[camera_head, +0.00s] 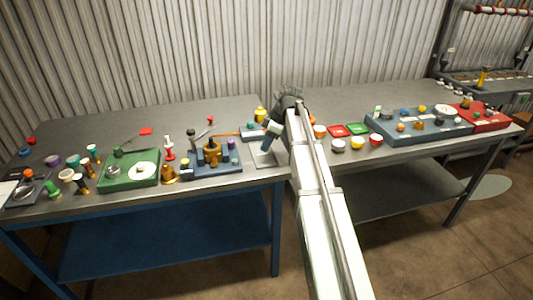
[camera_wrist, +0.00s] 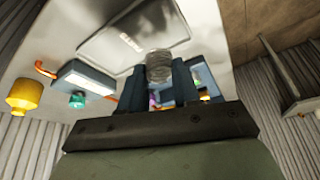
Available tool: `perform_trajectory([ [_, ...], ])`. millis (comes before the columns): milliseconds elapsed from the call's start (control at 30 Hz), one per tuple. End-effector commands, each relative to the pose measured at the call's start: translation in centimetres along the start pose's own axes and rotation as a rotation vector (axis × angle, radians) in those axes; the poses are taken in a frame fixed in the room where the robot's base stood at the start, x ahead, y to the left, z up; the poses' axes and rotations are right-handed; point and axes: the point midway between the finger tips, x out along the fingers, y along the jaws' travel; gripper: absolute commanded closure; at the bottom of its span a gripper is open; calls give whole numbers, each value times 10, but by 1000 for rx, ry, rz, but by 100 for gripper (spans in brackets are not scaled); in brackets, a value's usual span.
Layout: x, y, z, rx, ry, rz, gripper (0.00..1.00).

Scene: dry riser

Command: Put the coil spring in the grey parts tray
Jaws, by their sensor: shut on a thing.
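The coil spring (camera_wrist: 159,66) is a small grey ribbed cylinder held between the two dark blue fingers of my gripper (camera_wrist: 158,82). In the head view my gripper (camera_head: 267,144) points down near the front edge of the left table, and the spring cannot be made out there. The grey parts tray (camera_head: 263,160) is a shallow, pale square just below the fingertips. In the wrist view the tray (camera_wrist: 130,40) fills the upper middle with a small label on it, and the spring overlaps its near edge. I cannot tell the height between them.
A blue-grey fixture (camera_head: 212,160) with upright parts stands left of the tray, and a green tray (camera_head: 130,172) lies farther left. A yellow knobbed part (camera_head: 260,114) stands behind.

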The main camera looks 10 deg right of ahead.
Motion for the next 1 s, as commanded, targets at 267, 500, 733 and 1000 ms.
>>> perform_trajectory([
  [267,20,0,8,1,0,0,97],
  [500,45,0,18,2,0,0,97],
  [733,46,0,19,1,0,0,97],
  [1000,48,0,20,1,0,0,61],
])
